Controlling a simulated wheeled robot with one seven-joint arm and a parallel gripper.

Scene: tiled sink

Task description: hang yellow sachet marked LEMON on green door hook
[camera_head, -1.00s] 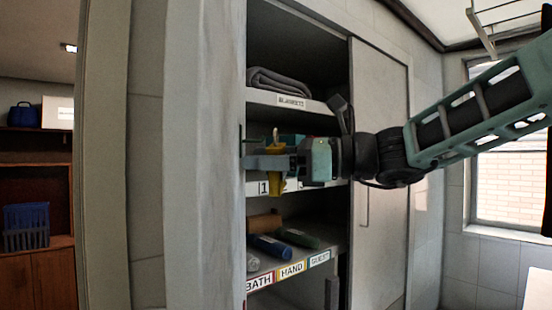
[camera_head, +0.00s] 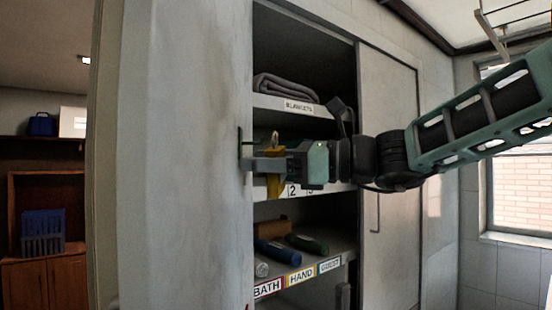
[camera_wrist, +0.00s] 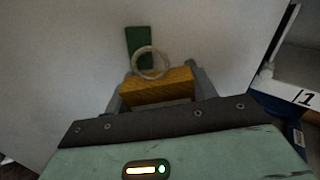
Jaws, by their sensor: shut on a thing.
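My gripper (camera_head: 266,164) is shut on the yellow sachet (camera_head: 273,186), which hangs below the fingers with a pale ring (camera_head: 275,138) standing above it. In the wrist view the yellow sachet (camera_wrist: 158,86) lies between both fingers, and its ring (camera_wrist: 150,62) overlaps the lower part of the green hook (camera_wrist: 136,40) on the pale door (camera_wrist: 75,60). I cannot tell whether the ring is around the hook or only in front of it. The LEMON mark is not readable. In the head view a dark upright piece at the door edge is probably the hook.
Behind my gripper is an open cupboard with a grey blanket (camera_head: 285,88) on its upper shelf, numbered places on the middle one, and rolled towels (camera_head: 277,250) lower down. A sliding panel (camera_head: 390,180) stands right. A blue basket (camera_head: 43,232) is far left.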

